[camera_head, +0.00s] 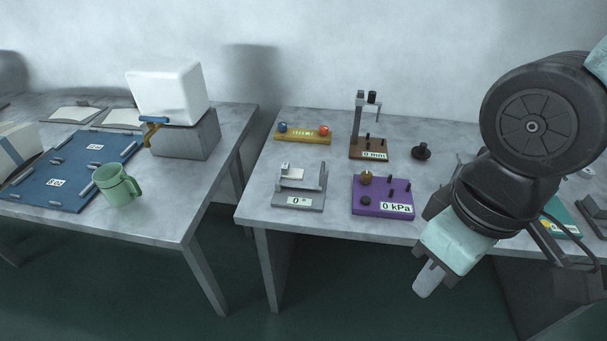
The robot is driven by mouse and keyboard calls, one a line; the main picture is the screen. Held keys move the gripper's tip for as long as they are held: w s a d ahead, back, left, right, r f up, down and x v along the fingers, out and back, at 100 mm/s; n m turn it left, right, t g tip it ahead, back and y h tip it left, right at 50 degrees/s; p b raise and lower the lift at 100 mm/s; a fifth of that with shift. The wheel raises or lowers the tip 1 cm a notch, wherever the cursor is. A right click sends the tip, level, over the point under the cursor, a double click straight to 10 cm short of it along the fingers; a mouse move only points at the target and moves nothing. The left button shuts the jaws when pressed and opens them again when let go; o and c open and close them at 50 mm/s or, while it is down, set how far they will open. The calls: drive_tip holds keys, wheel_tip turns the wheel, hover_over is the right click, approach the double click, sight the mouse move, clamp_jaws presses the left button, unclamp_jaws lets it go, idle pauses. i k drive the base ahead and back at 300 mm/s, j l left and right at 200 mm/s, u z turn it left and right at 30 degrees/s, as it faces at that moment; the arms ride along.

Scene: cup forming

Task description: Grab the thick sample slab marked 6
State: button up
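I cannot make out a slab marked 6 anywhere in this view. My arm covers the right part of the right table, so things there are partly hidden. My gripper (428,284) hangs at the lower right, pointing down in front of the right table's front edge. Its fingers overlap from this angle, so their opening does not show. No object is visible in it.
The right table (330,124) bears a purple "0 kPa" device (371,207), a grey scale (312,202), a brown-based stand (359,150), a yellow block (290,136) and a black knob (421,152). The left table (176,222) bears a green mug (117,188), blue mats (62,200) and a white box (167,92).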

sight(287, 172)
drive_tip(key=i+l+u, duration=0.15)
drive_tip(key=u, duration=0.2)
drive_tip(key=i+l+u, duration=0.2)
drive_tip(key=u, duration=0.15)
drive_tip(key=i+l+u, duration=0.15)
drive_tip(key=u, duration=0.15)
